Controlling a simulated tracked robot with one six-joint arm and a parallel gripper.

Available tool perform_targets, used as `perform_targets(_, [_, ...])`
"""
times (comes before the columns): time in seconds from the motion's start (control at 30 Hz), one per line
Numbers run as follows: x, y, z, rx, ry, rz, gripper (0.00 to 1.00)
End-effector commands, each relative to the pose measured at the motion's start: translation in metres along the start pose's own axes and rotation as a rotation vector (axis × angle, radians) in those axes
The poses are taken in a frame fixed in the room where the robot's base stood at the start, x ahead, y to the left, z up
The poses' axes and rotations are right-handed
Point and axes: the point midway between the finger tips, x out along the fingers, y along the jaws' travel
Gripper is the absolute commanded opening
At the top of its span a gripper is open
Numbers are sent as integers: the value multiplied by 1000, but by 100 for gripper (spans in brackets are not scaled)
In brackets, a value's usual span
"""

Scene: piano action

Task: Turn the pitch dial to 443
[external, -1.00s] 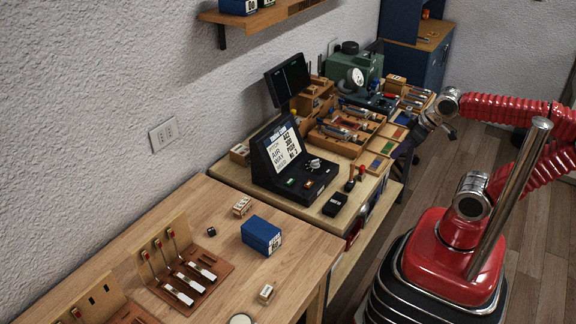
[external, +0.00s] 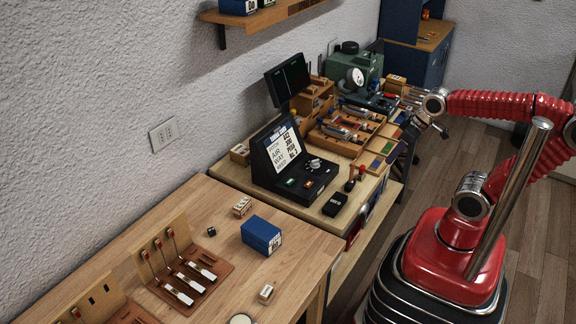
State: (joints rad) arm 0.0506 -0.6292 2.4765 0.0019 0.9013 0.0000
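The black console (external: 265,176) stands on the near end of the farther bench, with a sloped panel of white lettering card (external: 283,149). The card has a line starting PITCH, but its number is too small to read surely. A round silver-topped dial (external: 314,164) sits on the console's flat top; its setting cannot be read. My gripper (external: 417,121) is at the end of the red arm, near the right edge of the farther bench, well to the right of and beyond the console. It is apart from the dial.
Green and red buttons sit on the console front. A dark monitor (external: 287,79) rises behind it. Wooden tool trays (external: 345,132) and a green machine (external: 352,71) fill the far bench. A red-topped lever (external: 350,183) and a black box (external: 335,204) stand right of the console.

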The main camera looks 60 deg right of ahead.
Motion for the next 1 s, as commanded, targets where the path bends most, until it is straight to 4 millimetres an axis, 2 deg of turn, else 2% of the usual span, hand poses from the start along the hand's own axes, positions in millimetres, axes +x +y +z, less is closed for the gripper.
perform_targets(0.2, [18,9,-23,51,-74,-5,45])
perform_targets(0.57, [47,21,-71,18,-166,-52,45])
perform_targets(1.0, [94,37,-138,-177,-225,-175,45])
